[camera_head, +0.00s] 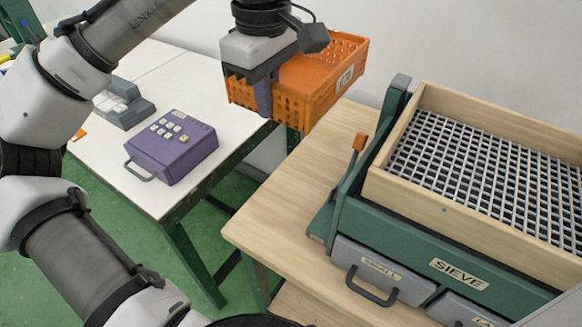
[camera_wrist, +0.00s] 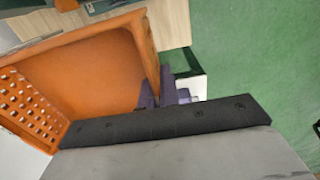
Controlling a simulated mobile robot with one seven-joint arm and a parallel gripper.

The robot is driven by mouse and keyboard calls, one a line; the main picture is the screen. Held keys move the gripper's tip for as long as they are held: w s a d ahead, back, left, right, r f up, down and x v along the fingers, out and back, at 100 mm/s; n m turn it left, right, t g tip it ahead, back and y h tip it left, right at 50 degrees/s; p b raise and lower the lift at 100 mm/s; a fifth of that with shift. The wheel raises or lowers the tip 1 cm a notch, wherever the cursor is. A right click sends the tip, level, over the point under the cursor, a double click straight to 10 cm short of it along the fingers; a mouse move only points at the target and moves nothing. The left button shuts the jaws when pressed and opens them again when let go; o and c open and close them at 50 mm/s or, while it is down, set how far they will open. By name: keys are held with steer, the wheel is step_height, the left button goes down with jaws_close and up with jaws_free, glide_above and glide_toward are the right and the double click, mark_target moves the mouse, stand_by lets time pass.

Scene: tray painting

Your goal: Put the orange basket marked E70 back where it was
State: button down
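The orange basket (camera_head: 312,95) is held up in the air in the head view, above the gap between the white table and the wooden table. It has perforated walls and a small pale label whose text is too small to read. My gripper (camera_head: 263,95) is shut on the basket's near wall. In the wrist view the basket (camera_wrist: 95,70) fills the left side, and its visible floor is bare. The gripper's purple fingers (camera_wrist: 165,92) grip its rim there.
A white table (camera_head: 150,195) at left carries a purple case (camera_head: 172,148) and a grey device (camera_head: 122,103). A wooden table (camera_head: 270,225) at right carries a green sieve machine (camera_head: 420,240) with a wooden-framed mesh tray (camera_head: 480,170). The wooden table's left part is clear.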

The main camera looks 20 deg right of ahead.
mark_target(276, 216)
steer(key=f+b, duration=0.1)
steer(key=w+f+b, duration=0.1)
steer(key=f, duration=0.1)
steer(key=f+b, duration=0.2)
steer(key=f, duration=0.6)
steer(key=f+b, duration=0.2)
steer(key=f, duration=0.6)
steer(key=s+f+b, duration=0.1)
steer(key=f+b, duration=0.1)
steer(key=f, duration=0.6)
steer(key=shift+f, duration=0.1)
steer(key=c, duration=2)
jaws_free()
steer(key=shift+f, duration=0.1)
steer(key=shift+c, duration=0.2)
steer(key=o, duration=0.4)
